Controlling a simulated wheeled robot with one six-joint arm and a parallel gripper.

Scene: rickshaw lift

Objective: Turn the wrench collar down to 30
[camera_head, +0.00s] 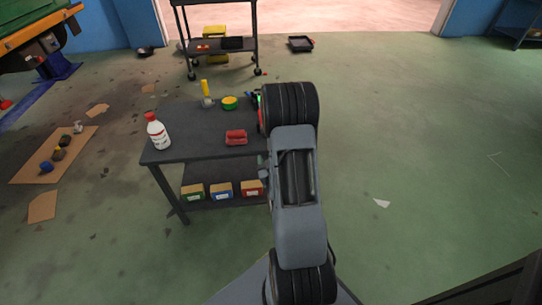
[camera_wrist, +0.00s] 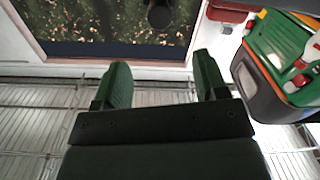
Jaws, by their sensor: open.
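I cannot make out a wrench or its collar in either view. The dark workbench (camera_head: 197,128) stands left of my arm in the head view, partly covered by it. Small black, green and red parts (camera_head: 257,100) show at its right side, against my arm; I cannot tell what they are. In the wrist view my gripper (camera_wrist: 163,72) is open, its two dark green fingers apart with nothing between them. In the head view my arm hides the gripper.
On the bench are a white bottle (camera_head: 157,132), a yellow-handled object (camera_head: 206,94), a green-yellow roll (camera_head: 230,103) and a red object (camera_head: 236,137). Small boxes (camera_head: 222,191) sit on its lower shelf. A black-rimmed green object (camera_wrist: 285,60) fills the wrist view's right. Floor right is mostly clear.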

